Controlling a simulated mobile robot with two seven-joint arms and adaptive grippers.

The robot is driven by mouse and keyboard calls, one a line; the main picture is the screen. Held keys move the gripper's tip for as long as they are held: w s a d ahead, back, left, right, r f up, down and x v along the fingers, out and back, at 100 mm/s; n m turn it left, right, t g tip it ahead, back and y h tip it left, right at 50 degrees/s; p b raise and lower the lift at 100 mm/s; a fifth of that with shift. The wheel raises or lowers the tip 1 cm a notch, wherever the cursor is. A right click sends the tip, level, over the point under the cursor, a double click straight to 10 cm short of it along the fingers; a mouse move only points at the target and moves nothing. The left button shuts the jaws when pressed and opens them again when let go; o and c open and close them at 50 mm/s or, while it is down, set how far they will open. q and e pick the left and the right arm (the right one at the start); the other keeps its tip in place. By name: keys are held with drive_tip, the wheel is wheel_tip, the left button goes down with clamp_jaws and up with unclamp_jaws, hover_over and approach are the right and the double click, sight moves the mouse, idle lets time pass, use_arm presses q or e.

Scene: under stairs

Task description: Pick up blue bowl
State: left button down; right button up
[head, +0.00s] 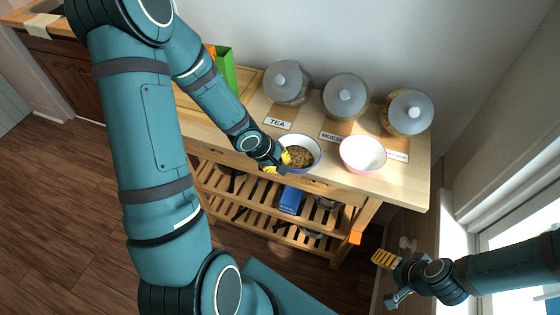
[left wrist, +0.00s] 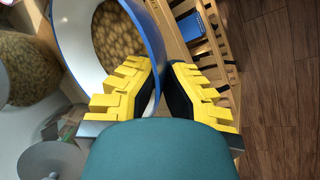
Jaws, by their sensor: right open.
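The blue bowl (head: 303,153), white inside with a blue rim, stands on the wooden counter top and holds brown cereal. It also shows large in the left wrist view (left wrist: 72,45). My left gripper (head: 283,160) is at the bowl's left front rim. In the left wrist view its yellow fingers (left wrist: 157,68) straddle the rim, one inside and one outside, with only a narrow gap at the tips around the wall. My right gripper (head: 386,279) is open and empty, low at the right, away from the counter.
A pink-rimmed bowl (head: 363,154) stands right of the blue bowl. Several lidded glass jars (head: 346,97) stand behind, with label cards in front. A green box (head: 225,68) is at the left. Slatted shelves below hold a blue box (head: 291,200). A window is at right.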

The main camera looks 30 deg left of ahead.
use_arm(q)
wheel_tip(320, 180, up, 7)
drive_tip(key=p, duration=0.4)
drive_tip(key=shift+a+f+p, duration=0.1)
drive_tip(key=shift+f+p, duration=0.05)
drive_tip(key=shift+p, duration=0.2)
drive_tip(key=shift+r+p, duration=0.85)
drive_tip(key=shift+r, duration=0.25)
